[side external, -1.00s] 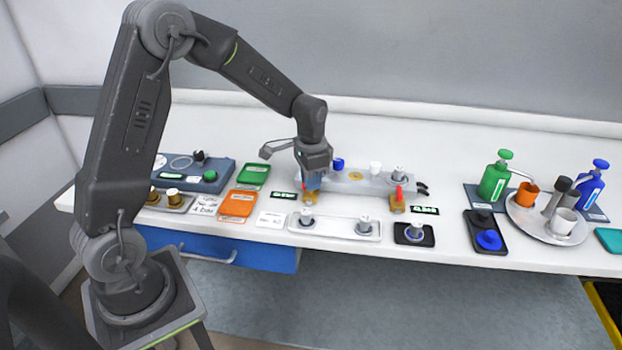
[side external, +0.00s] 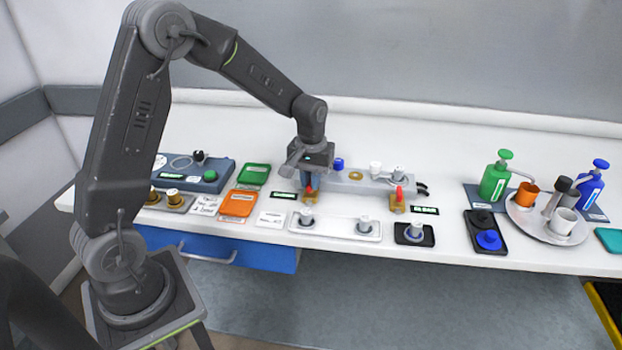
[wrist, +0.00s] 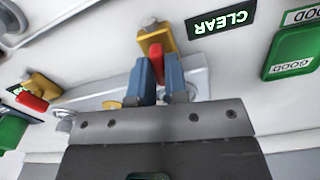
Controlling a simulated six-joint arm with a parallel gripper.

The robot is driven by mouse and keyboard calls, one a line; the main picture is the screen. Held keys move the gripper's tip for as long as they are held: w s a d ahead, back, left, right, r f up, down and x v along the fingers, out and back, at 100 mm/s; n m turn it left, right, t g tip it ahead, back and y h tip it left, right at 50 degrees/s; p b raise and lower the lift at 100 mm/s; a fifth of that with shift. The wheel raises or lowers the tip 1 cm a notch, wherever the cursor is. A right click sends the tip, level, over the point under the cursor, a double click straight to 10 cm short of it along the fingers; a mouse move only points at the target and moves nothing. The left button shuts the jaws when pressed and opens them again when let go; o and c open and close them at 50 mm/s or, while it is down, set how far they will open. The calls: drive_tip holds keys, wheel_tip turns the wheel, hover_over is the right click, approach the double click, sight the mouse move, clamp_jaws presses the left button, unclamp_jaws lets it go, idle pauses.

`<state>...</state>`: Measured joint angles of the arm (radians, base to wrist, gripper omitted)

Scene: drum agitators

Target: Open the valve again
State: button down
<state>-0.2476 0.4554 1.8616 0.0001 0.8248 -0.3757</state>
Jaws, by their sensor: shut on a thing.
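The near-left brass valve (side external: 308,197) has a red handle (side external: 309,189) and stands at the front of a grey manifold block. In the wrist view the same brass body (wrist: 155,38) shows just past my fingertips, with its red handle (wrist: 156,62) between the two blue fingers. My gripper (side external: 309,181) points down over this valve and is shut on the red handle; it also shows in the wrist view (wrist: 160,75). The fingers hide part of the handle, so its exact angle is hard to tell. A CLEAR label (side external: 284,195) lies left of the valve.
A second brass valve with a red handle (side external: 398,195) stands to the right. The white plate with metal fittings (side external: 335,228) lies in front. Orange (side external: 238,203) and green (side external: 253,174) trays lie left. Pump bottles (side external: 494,180) and a round tray (side external: 545,232) stand far right.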

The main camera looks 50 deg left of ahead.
drive_tip(key=shift+n, duration=0.8)
drive_tip(key=c, duration=1.1)
unclamp_jaws()
drive_tip(key=shift+c, duration=0.2)
wheel_tip(320, 180, up, 14)
